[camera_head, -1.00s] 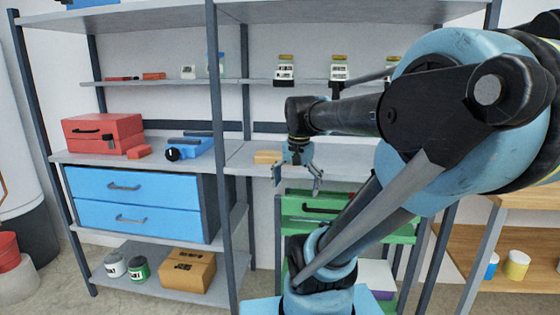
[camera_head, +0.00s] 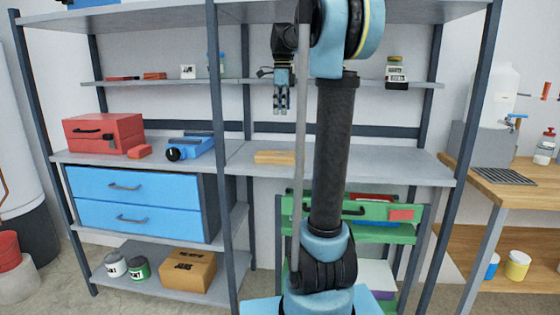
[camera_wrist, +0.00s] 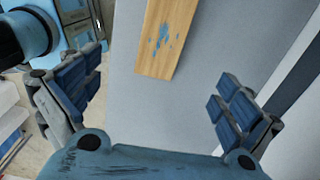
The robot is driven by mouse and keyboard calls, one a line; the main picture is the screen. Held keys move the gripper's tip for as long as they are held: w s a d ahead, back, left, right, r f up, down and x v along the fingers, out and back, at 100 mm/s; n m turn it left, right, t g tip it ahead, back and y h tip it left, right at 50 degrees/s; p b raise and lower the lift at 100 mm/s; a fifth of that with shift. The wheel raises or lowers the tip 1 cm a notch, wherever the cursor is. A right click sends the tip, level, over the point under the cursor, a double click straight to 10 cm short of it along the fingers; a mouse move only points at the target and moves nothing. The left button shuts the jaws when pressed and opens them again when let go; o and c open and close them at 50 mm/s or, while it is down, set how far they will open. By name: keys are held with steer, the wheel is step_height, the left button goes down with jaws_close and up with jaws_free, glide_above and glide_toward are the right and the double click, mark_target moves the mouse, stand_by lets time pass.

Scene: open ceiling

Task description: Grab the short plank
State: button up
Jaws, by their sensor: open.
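The short plank (camera_head: 274,157) is a small light-wood piece lying flat on the grey middle shelf (camera_head: 385,163), just right of the upright post. In the wrist view the plank (camera_wrist: 167,38) has blue paint specks and runs in from the top edge, ahead of the fingers. My gripper (camera_head: 281,106) hangs pointing down above the plank, clear of it. In the wrist view its padded fingers (camera_wrist: 155,98) are spread wide and empty. The plank's far end is cut off in the wrist view.
A dark upright post (camera_head: 219,130) stands left of the plank. A blue power tool (camera_head: 190,147) and a red toolbox (camera_head: 103,134) lie on the left shelf. A thin upper shelf (camera_head: 250,82) with jars runs behind my gripper. The middle shelf right of the plank is bare.

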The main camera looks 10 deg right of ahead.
glide_above(281, 154)
step_height(281, 154, down, 12)
steer(key=shift+s+d+r, duration=0.1)
steer(key=shift+w+a+f, duration=0.1)
steer(key=shift+f, duration=1.3)
steer(key=shift+w+a+f, duration=0.1)
steer(key=shift+f, duration=1.25)
steer(key=c, duration=1.3)
